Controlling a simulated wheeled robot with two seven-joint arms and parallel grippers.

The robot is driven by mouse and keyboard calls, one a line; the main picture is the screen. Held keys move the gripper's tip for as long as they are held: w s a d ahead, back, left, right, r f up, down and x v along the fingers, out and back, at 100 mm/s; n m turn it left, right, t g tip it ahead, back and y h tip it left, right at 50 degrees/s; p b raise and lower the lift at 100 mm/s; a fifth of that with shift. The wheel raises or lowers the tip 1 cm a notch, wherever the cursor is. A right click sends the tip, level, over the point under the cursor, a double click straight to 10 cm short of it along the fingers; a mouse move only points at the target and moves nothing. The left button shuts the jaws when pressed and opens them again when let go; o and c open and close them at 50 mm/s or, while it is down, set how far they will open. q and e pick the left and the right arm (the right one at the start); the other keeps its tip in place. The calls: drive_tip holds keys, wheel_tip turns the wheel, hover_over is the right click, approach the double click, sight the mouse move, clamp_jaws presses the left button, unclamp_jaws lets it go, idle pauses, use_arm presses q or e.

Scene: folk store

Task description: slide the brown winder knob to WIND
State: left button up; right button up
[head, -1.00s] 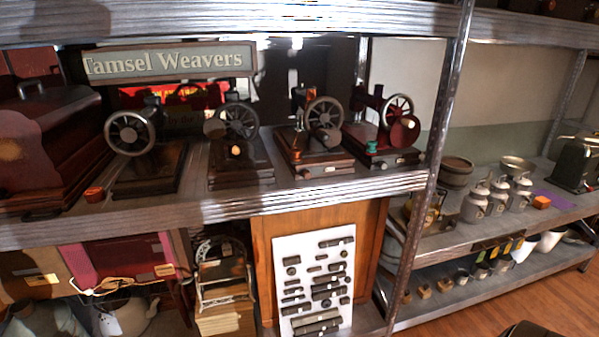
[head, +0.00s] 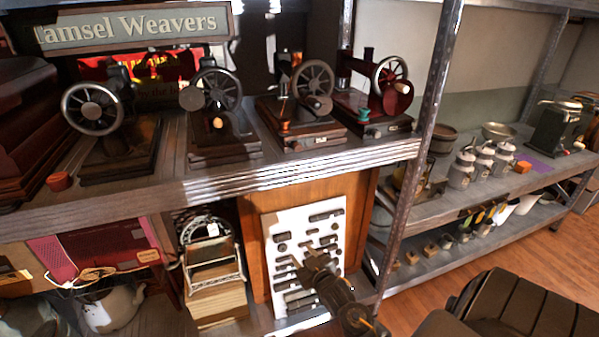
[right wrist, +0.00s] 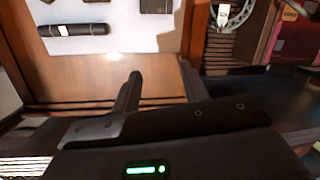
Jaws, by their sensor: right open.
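Several old sewing machines stand on the upper shelf (head: 150,204). A dark one with a large handwheel (head: 314,82) has a copper-brown knob (head: 285,126) low at its front left. A dark red one (head: 376,100) to its right has a teal knob (head: 373,133). I cannot tell for certain which knob is the brown winder knob, and no WIND marking is readable. My right gripper (head: 309,257) is below this shelf, in front of the white board. In the right wrist view its fingers (right wrist: 160,82) are apart with nothing between them. My left gripper is out of view.
A white board (head: 330,215) with dark parts leans on a wooden panel below the shelf. A metal post (head: 424,130) stands right of the machines. Milk cans (head: 462,168) and a dark chair (head: 530,305) are further right.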

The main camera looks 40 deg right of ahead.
wheel_tip(320, 180, up, 17)
drive_tip(key=d+t+h, duration=0.1)
drive_tip(key=d+t, duration=0.1)
drive_tip(key=t, duration=0.2)
drive_tip(key=t+h, duration=0.1)
drive_tip(key=t, duration=0.1)
approach(299, 150)
drive_tip(key=shift+m, duration=0.4)
drive_tip(key=p+x, duration=0.3)
drive_tip(key=x, duration=0.5)
drive_tip(key=shift+w+r, duration=0.15)
drive_tip(key=shift+w, duration=0.05)
drive_tip(key=shift+w+d+r, duration=0.15)
drive_tip(key=shift+w+d, duration=0.05)
drive_tip(key=shift+w, duration=0.25)
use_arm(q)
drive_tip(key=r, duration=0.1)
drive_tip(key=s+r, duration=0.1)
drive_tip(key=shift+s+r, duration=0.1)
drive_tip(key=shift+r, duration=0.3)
use_arm(e)
clamp_jaws()
